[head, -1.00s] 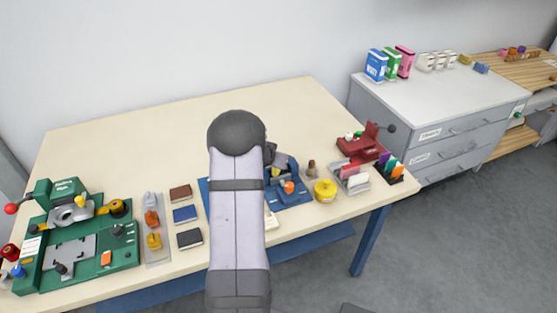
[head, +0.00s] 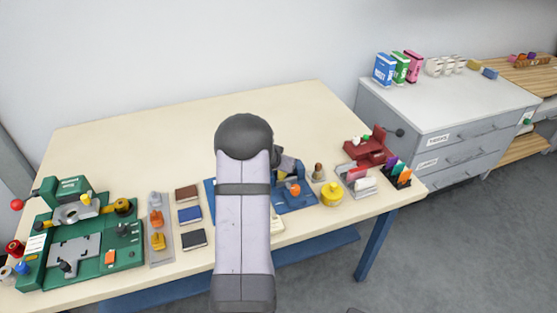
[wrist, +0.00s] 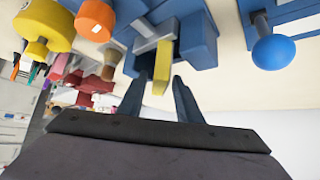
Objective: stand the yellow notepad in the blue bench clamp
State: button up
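The blue bench clamp (head: 297,202) stands near the front of the table, partly hidden behind my arm in the head view. In the wrist view the clamp (wrist: 198,42) is close, with grey jaw parts at its middle. A narrow yellow piece, seemingly the yellow notepad (wrist: 161,78), stands out edge-on from between the clamp's jaws. My gripper (wrist: 160,90) is open, one finger to each side of the yellow piece, with visible gaps. I cannot tell how deep the notepad sits. The head view hides my fingertips behind the arm.
A yellow pot (head: 332,194) and a brush (head: 318,172) stand right of the clamp. Notebooks (head: 190,214) and a green machine (head: 75,240) are left. The table's back (head: 170,140) is clear.

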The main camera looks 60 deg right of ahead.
jog(key=shift+s+r+p, duration=0.1)
jog(key=shift+r+p, duration=0.2)
jog(key=shift+r, duration=0.2)
jog(key=b+v, duration=0.1)
jog(key=v, duration=1)
jog(key=shift+a+b, duration=0.35)
jog(key=shift+b, duration=0.05)
jog(key=shift+r, duration=0.1)
jog(key=w+a+f+n+y, duration=0.1)
jog(key=w+a+n, duration=0.2)
jog(key=a, duration=0.5)
jog(key=w+a+f+n+t+y, duration=0.1)
jog(key=w+a+n, duration=0.15)
jog(key=a, duration=0.45)
jog(key=w+a+f+n+y, duration=0.1)
jog(key=w+a+n+y, duration=0.15)
jog(key=a, duration=0.55)
jog(key=s+a+f+n+y, duration=0.1)
jog(key=a+n, duration=0.2)
jog(key=a, duration=0.5)
jog(key=s+a+n+y, duration=0.2)
jog(key=a+n, duration=0.1)
jog(key=a, duration=0.6)
jog(key=s+a+f+n+g+y, duration=0.1)
jog(key=a+n, duration=0.3)
jog(key=a, duration=0.5)
jog(key=shift+s+f, duration=0.35)
jog(key=shift+s, duration=0.4)
jog(key=shift+a+y, duration=0.1)
jog(key=shift+y, duration=0.15)
